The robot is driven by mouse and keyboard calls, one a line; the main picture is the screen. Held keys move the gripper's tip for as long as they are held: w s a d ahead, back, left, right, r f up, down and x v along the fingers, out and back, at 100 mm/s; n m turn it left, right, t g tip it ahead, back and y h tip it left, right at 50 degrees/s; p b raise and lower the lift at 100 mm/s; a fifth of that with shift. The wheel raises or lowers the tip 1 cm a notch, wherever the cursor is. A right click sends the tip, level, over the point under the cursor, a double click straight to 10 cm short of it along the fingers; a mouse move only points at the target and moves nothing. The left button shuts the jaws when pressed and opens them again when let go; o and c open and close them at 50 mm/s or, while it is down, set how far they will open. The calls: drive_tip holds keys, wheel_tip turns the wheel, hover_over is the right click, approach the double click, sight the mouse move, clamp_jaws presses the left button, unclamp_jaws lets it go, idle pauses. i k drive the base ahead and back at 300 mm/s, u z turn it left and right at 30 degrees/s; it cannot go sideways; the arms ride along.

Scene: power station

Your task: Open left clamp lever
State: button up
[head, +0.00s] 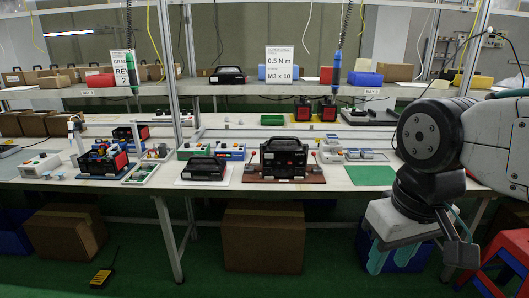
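A black power station (284,157) with a top handle stands upright on a reddish-brown fixture board (262,179) in the middle of the bench. A small left clamp lever with a red knob (251,157) is beside its left side. A matching right clamp lever (315,156) is beside its right side. The levers are too small to tell whether they are open or closed. My gripper (391,258) hangs at the lower right, in front of the bench edge and well apart from the fixture. Its two teal fingers point down, open with a gap between them, and hold nothing visible.
A green mat (370,175) lies right of the fixture. A control box with buttons (331,150) is close behind on the right. A shelf (240,89) with hanging tools runs above the bench. Cardboard boxes stand underneath.

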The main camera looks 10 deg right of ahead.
sight(253, 153)
drive_tip(key=u, duration=0.55)
drive_tip(key=k, duration=0.65)
drive_tip(key=u, duration=0.95)
drive_tip(key=i, duration=1.2)
drive_tip(key=z, duration=0.75)
drive_tip(key=i, duration=0.7)
drive_tip(key=z, duration=0.7)
